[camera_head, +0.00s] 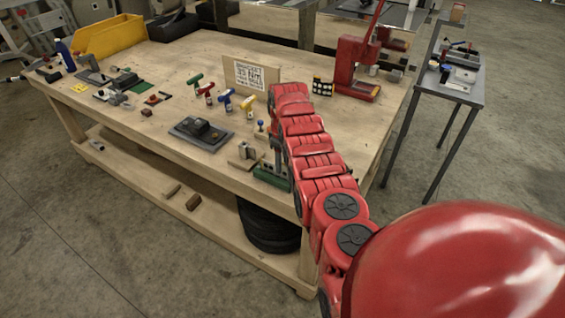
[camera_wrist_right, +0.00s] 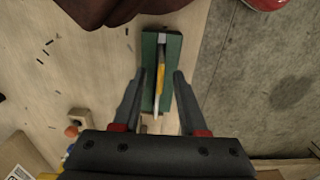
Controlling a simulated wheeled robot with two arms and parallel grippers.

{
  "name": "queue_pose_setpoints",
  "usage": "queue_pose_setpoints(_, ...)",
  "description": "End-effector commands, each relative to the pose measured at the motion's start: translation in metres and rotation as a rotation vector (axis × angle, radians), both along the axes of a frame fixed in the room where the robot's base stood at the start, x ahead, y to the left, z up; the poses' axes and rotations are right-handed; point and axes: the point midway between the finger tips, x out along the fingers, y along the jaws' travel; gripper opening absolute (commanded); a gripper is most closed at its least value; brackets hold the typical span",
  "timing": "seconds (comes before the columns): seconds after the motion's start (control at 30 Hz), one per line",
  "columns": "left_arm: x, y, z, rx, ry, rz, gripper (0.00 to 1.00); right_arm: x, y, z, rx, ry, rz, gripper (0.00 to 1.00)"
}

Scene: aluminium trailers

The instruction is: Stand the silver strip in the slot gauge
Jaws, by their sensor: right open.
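The slot gauge is a green block (camera_wrist_right: 148,88) near the bench's front edge; in the head view it also shows (camera_head: 268,178) beside my right arm. A narrow silver strip (camera_wrist_right: 157,103), with a yellowish stretch along it, shows over the middle of the gauge in the wrist view. It looks in line with the slot, but I cannot tell how deep it sits. My right gripper (camera_wrist_right: 160,74) is open, its fingers on either side of the strip and apart from it. In the head view my arm hides much of this gripper. My left gripper is not in view.
The wooden bench (camera_head: 170,75) holds a grey plate with a dark block (camera_head: 202,132), several coloured-handled tools, a paper sign (camera_head: 250,77) and a red press (camera_head: 356,68). A small wooden block with a knob (camera_wrist_right: 78,121) is near the gripper. The bench edge is close by.

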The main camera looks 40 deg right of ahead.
Motion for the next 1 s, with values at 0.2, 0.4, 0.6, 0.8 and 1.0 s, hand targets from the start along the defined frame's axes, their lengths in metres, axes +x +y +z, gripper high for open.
queue_pose_setpoints(0.2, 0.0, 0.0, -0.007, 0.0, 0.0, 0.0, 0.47, 0.001, -0.001, 0.016, -0.002, -0.004, 0.0, 0.42)
queue_pose_setpoints(0.4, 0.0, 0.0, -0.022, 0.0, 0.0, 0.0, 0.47, 0.001, 0.0, 0.052, -0.003, -0.004, 0.0, 0.42)
queue_pose_setpoints(0.6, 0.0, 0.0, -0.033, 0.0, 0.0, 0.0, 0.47, 0.0, 0.0, 0.089, -0.001, -0.003, 0.0, 0.42)
queue_pose_setpoints(0.8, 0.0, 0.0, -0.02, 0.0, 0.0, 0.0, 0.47, 0.0, 0.0, 0.116, 0.0, 0.0, 0.0, 0.42)
queue_pose_setpoints(1.0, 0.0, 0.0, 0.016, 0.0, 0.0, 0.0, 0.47, 0.0, 0.0, 0.153, 0.0, 0.0, 0.0, 0.42)
